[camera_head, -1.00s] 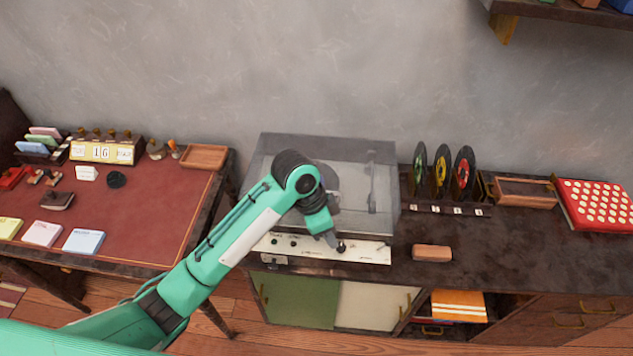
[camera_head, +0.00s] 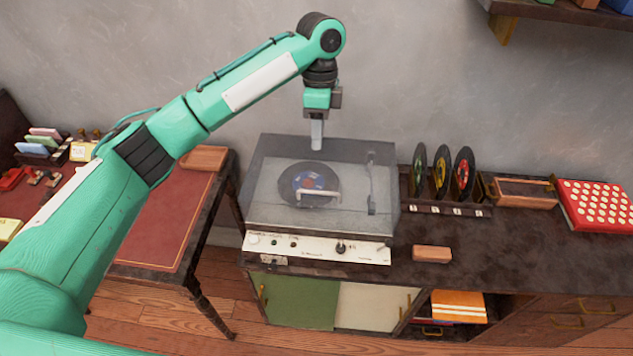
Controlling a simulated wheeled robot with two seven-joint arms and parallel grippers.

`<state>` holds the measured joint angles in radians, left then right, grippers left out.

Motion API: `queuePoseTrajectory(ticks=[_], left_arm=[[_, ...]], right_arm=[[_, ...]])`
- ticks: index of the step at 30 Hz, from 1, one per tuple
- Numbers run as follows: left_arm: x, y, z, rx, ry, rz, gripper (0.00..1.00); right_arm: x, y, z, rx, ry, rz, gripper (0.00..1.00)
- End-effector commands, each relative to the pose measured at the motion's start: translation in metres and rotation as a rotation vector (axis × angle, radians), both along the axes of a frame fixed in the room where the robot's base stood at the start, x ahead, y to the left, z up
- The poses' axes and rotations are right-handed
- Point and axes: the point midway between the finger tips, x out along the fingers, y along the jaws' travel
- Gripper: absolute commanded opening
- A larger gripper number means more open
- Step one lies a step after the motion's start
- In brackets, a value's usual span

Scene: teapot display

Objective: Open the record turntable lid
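The record turntable (camera_head: 318,250) stands on a dark cabinet, with a white control panel along its front. Its smoky see-through lid (camera_head: 262,202) lies down over the deck. A dark record with a blue and red label shows through it, and a pale handle (camera_head: 318,194) is at the lid's front part. My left gripper (camera_head: 317,140) points down over the turntable's back edge, in front of the wall in the picture, apart from the handle. Its fingers show as one narrow grey piece, so I cannot tell their opening. My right gripper is not in view.
A record rack (camera_head: 446,210) stands right of the turntable. A small brown block (camera_head: 432,254) lies on the cabinet top near the front. A wooden tray (camera_head: 525,192) and a red box (camera_head: 597,205) are farther right. A red-topped desk (camera_head: 165,225) is at left.

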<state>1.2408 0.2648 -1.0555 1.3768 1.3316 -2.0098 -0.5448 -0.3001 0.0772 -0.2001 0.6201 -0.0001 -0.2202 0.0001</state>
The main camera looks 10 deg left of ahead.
Motion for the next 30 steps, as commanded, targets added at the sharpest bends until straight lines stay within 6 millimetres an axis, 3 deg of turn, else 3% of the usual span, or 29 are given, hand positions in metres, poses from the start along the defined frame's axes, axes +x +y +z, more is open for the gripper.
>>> queuePoseTrajectory(ticks=[8, 15, 21, 30], left_arm=[[-0.008, 0.001, -0.035, 0.001, 0.004, 0.002, 0.31], [-0.018, 0.001, -0.086, 0.002, 0.003, 0.001, 0.31], [-0.024, 0.0, -0.118, 0.001, 0.001, 0.002, 0.31], [-0.027, 0.0, -0.135, -0.001, -0.001, 0.001, 0.31]], right_arm=[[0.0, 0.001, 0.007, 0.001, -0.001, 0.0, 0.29], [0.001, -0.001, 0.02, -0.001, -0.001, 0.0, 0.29], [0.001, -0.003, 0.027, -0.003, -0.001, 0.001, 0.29], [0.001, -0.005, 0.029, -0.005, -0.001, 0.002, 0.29]])
